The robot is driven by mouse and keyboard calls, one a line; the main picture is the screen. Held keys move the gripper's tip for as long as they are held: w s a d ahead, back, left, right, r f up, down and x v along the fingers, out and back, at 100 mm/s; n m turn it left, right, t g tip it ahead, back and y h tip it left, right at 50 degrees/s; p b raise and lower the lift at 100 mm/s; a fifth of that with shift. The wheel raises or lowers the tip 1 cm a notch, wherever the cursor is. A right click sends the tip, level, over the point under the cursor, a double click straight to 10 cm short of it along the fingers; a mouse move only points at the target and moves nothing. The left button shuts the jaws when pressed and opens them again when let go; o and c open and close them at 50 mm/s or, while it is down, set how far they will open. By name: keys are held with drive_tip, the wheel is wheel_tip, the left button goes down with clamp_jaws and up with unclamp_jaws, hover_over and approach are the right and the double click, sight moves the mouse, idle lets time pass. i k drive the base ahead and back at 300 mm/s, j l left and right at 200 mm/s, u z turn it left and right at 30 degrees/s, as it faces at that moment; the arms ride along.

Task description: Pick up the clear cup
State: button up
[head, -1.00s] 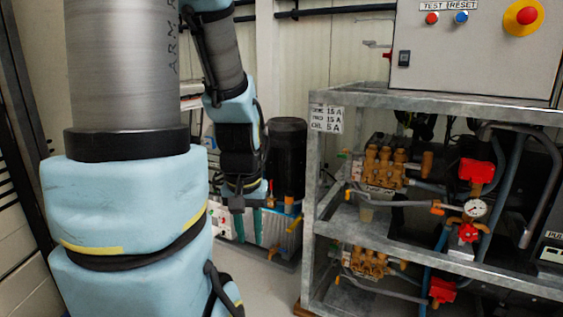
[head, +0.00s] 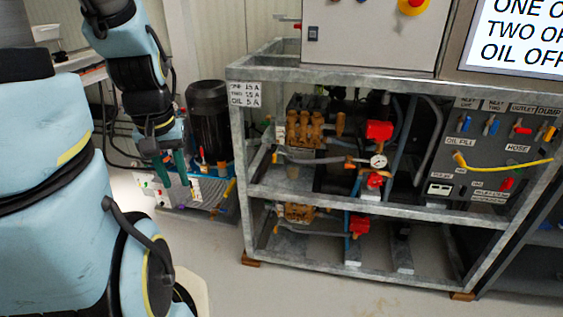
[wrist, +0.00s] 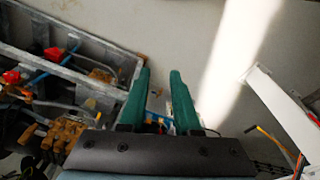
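My gripper (head: 174,183) hangs in front of the left end of the pump rack in the head view. Its two green fingers are apart with nothing between them, as the wrist view also shows (wrist: 161,75). A small pale, see-through-looking shape (head: 293,171) sits under the brass upper pump (head: 305,128) on the rack; it may be the clear cup, but it is too small to be sure. My gripper is well to the left of it and not touching it. I cannot make out a cup in the wrist view.
The grey metal rack (head: 375,205) has posts and shelf rails around the pumps, hoses and red valves. A black cylinder (head: 208,120) and another unit stand behind my gripper. A white container (head: 46,33) is at the upper left. The floor (head: 330,292) in front is clear.

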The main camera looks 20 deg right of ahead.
sight(293, 170)
drive_tip(key=l+u, duration=0.2)
drive_tip(key=u, duration=0.3)
drive_tip(key=l+u, duration=0.2)
drive_tip(key=u, duration=0.25)
drive_tip(key=k+l+u, duration=0.1)
drive_tip(key=u, duration=0.4)
drive_tip(key=k+l+u, duration=0.35)
drive_tip(key=k+l, duration=0.25)
drive_tip(key=k+l+u, duration=0.35)
drive_tip(key=k+l, duration=0.5)
drive_tip(key=k, duration=0.2)
